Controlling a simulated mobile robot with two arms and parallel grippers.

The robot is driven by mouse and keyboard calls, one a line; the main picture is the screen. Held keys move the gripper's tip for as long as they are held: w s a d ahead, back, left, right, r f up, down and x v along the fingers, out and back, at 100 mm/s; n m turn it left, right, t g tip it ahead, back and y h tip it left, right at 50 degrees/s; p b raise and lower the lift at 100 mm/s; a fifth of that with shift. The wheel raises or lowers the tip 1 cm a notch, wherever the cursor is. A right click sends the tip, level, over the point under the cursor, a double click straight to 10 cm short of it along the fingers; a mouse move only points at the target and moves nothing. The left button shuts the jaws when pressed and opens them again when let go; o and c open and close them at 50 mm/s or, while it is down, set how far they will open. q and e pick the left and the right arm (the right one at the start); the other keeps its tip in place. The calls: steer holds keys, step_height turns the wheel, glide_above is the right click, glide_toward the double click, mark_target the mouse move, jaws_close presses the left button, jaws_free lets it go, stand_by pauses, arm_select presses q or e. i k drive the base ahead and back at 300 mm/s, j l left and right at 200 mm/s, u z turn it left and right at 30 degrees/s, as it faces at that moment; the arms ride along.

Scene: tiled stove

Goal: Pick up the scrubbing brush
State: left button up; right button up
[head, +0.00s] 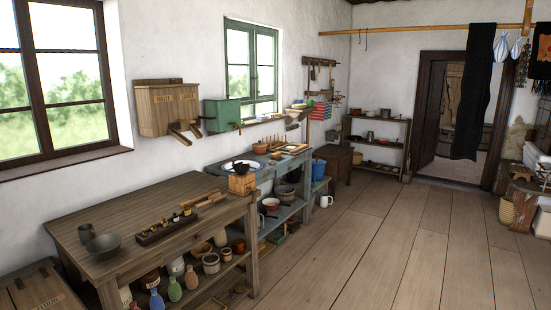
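I cannot pick out a scrubbing brush for certain at this size. Small wooden items lie on the near wooden table (130,207), among them a long dark tray (166,229) holding small pieces. Any of these small items is too small to name surely. Neither of my grippers is in view.
A dark grey bowl (103,244) and a cup (86,232) stand on the near table. Pots and bottles fill its lower shelf. A lidded crate (38,289) stands at lower left. The plank floor (400,240) is clear towards the doorway (462,120).

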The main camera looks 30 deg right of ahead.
mark_target(276, 156)
steer(key=i+l+z, duration=0.2)
steer(key=i+l, duration=0.15)
steer(key=i, duration=0.5)
steer(key=i+l+z, duration=0.2)
steer(key=i, duration=0.65)
steer(key=i+l+z, duration=0.15)
steer(key=i, duration=0.7)
steer(key=u, duration=0.4)
steer(key=i+l+u, duration=0.4)
steer(key=l, duration=0.25)
steer(key=l+u, duration=0.15)
steer(key=l, duration=0.15)
steer(key=i+l+u, duration=0.2)
steer(key=l, duration=0.2)
steer(key=k+j, duration=0.05)
steer(key=k, duration=0.05)
